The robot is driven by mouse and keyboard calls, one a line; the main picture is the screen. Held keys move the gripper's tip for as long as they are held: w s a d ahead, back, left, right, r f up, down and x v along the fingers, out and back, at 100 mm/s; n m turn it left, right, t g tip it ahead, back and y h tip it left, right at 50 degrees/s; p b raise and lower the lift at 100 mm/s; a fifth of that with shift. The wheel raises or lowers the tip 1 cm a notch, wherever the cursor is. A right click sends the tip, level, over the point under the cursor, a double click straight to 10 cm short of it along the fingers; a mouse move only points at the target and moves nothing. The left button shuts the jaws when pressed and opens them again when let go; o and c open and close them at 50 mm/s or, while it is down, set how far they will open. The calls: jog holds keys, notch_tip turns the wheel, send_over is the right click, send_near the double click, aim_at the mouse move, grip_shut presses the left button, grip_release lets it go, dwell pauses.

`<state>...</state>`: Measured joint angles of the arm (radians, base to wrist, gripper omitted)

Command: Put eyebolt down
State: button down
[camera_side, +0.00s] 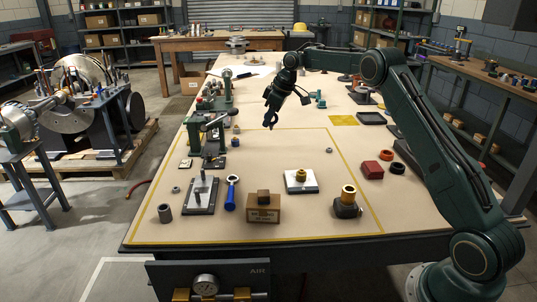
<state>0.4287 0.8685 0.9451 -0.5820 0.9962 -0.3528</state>
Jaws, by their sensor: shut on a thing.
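My gripper (271,119) hangs above the far part of the yellow-outlined area of the bench, left of the picture's middle. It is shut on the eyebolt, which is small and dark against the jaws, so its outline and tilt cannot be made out. The gripper and what it holds are clear of the bench top (290,150). Bare tan surface lies below and in front of them.
Near the front stand a plate with upright pins (201,194), a blue-handled tool (231,193), a brown box (263,208), a white plate with a brass part (301,181) and a brass-topped fitting (347,203). A red block (371,168) lies right. Green machines (212,125) line the left edge.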

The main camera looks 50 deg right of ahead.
jog(key=s+d+m+h, duration=0.3)
jog(key=s+d+m, duration=0.35)
jog(key=d, duration=0.55)
jog(key=s+d+m+h, duration=0.2)
jog(key=s+d+m, duration=0.5)
jog(key=d, duration=0.5)
jog(key=shift+m+g, duration=0.4)
jog(key=shift+m, duration=0.05)
jog(key=f, duration=1.3)
jog(key=w+f, duration=0.1)
jog(key=f, duration=0.5)
jog(key=shift+w+a+f, duration=0.1)
jog(key=shift+a+f, duration=0.15)
jog(key=shift+f, duration=0.1)
jog(key=shift+f, duration=0.15)
jog(key=c, duration=1.5)
grip_release()
jog(key=shift+v, duration=6.1)
jog(key=shift+a, duration=0.1)
